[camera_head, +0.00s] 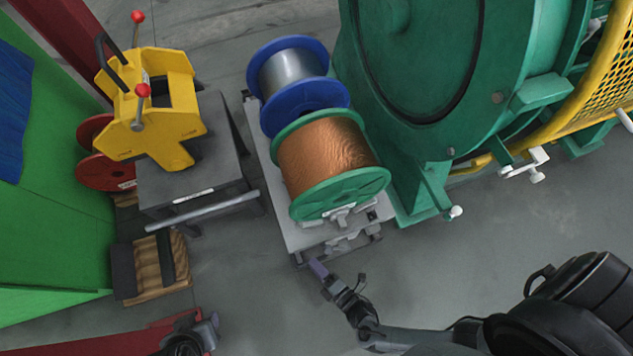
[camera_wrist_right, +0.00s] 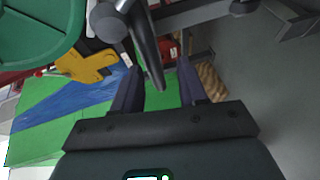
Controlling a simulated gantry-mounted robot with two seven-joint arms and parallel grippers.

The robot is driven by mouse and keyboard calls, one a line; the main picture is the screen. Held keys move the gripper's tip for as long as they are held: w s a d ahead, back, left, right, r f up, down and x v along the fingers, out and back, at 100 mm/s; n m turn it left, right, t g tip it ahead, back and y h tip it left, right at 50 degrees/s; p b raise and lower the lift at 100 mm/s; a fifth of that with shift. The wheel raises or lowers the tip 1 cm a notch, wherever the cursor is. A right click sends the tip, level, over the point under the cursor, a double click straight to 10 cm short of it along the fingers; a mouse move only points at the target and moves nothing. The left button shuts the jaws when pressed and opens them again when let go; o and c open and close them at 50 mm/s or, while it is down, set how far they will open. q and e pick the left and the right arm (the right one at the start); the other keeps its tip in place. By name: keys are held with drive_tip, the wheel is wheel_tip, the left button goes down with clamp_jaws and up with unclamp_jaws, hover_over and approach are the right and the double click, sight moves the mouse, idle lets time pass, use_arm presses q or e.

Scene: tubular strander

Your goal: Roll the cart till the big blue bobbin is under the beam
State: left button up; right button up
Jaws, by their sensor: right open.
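The blue bobbin (camera_head: 293,72), wound with silver wire, lies on its side at the far end of the low grey cart (camera_head: 297,238). A green bobbin (camera_head: 322,157) with copper wire lies in front of it, close to its near flange. My right gripper (camera_head: 318,268) is open just off the cart's near end. In the right wrist view, a grey bar (camera_wrist_right: 148,45) runs between or just beyond the open fingers (camera_wrist_right: 158,80); contact cannot be told. The green flange (camera_wrist_right: 35,30) shows there too.
A large green machine (camera_head: 410,90) with a yellow guard (camera_head: 595,75) stands close along the cart's right side. A grey stand (camera_head: 215,150) with a yellow device (camera_head: 158,100) is on the left.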

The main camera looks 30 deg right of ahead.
drive_tip(key=p+v, duration=0.2)
drive_tip(key=v, duration=0.8)
drive_tip(key=shift+s+p, duration=0.25)
drive_tip(key=shift+p, duration=0.05)
